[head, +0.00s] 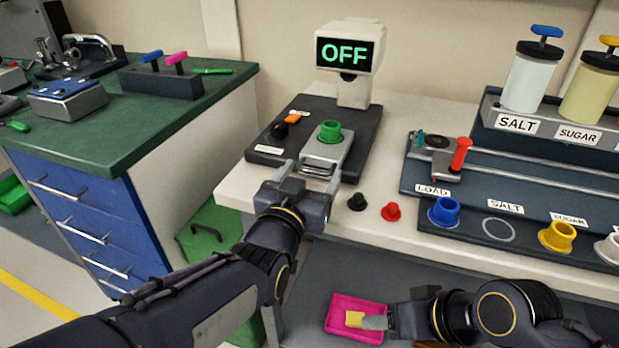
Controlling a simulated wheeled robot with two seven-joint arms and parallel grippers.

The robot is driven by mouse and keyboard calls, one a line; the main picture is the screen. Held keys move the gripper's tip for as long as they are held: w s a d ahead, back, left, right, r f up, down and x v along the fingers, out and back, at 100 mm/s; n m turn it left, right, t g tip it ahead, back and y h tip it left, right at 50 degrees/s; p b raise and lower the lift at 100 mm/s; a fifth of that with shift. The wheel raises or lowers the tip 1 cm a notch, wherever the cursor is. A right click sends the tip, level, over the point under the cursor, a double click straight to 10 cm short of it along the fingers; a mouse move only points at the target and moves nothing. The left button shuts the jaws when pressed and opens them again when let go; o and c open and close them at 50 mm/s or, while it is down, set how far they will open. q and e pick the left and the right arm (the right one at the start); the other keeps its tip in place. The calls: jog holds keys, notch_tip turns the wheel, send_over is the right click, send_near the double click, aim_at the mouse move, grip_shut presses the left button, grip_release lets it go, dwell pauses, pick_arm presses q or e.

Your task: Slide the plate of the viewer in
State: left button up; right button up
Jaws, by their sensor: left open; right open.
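The viewer (357,92) is a white head on a post with a screen reading OFF, above a dark base (362,150). Its grey metal plate (336,152) lies on the base toward the front and carries a green cup (329,131). A bar handle (318,171) is at the plate's front end. My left gripper (305,180) is open, with its fingers around or beside the handle; I cannot tell if they touch it. My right gripper (374,322) is low at the bottom, open, beside a yellow block (354,319) in a pink tray (338,326).
A blue rail unit (510,185) and a row of coloured cups fill the right. A green-topped bench (110,130) stands left.

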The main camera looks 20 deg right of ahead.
pick_arm(q)
jog(key=c, duration=1.1)
jog(key=b+x, duration=0.1)
jog(key=x, duration=0.3)
jog(key=shift+w+d, duration=0.15)
jog(key=shift+w, duration=0.15)
jog(key=o, duration=1.1)
jog(key=shift+s, duration=0.1)
jog(key=shift+p+v, duration=0.55)
jog(key=shift+v, duration=3.35)
